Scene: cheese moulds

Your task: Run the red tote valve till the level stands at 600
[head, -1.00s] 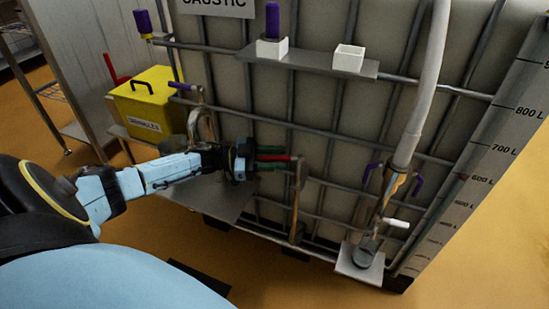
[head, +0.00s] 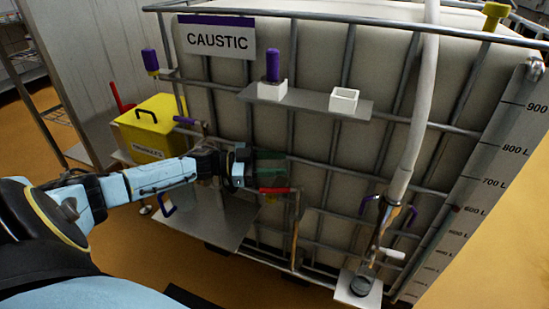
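The white caged tote (head: 330,150) fills the middle and right, with a CAUSTIC sign (head: 217,38). The red valve handle (head: 275,190) is on a pipe low on its front. My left gripper (head: 270,166) is at this handle, its greenish fingers just above and overlapping it in the picture. Whether the fingers are open, shut or touching the handle is unclear. A scale (head: 490,180) runs down the tote's right edge, with a small red mark (head: 457,209) by 600 L. I cannot make out a liquid line. My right gripper is out of view.
A pale hose (head: 417,120) runs down to a fitting with purple levers and a white handle (head: 391,254). A shelf (head: 310,101) holds two white cups, one with a purple-topped item. A yellow box (head: 150,125) stands left. A grey plate (head: 205,225) lies below my arm.

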